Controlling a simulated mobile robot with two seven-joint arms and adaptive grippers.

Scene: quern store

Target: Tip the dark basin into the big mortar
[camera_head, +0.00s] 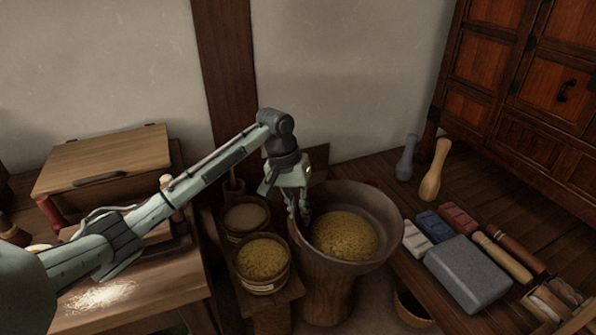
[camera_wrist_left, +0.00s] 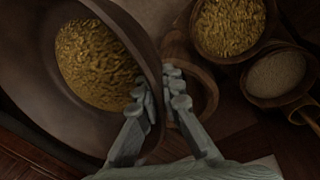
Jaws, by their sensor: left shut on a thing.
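The dark basin (camera_head: 382,215) is a wide brown bowl with golden grain (camera_head: 343,236) in it. It is right of centre in the head view and fills the upper left of the left wrist view (camera_wrist_left: 142,42). My left gripper (camera_head: 303,213) is shut on the basin's left rim, one finger inside and one outside in the left wrist view (camera_wrist_left: 160,95). The big mortar (camera_head: 325,292) is a dark wooden body under the basin. Its mouth is mostly hidden; a wooden rim beside the basin shows in the left wrist view (camera_wrist_left: 205,82).
Two small tubs, one of golden grain (camera_head: 262,258) and one of pale grain (camera_head: 245,217), stand close left of the mortar. A grey block (camera_head: 467,273), coloured bars and two pestles (camera_head: 435,170) lie or stand to the right. A wooden cabinet (camera_head: 540,80) stands behind.

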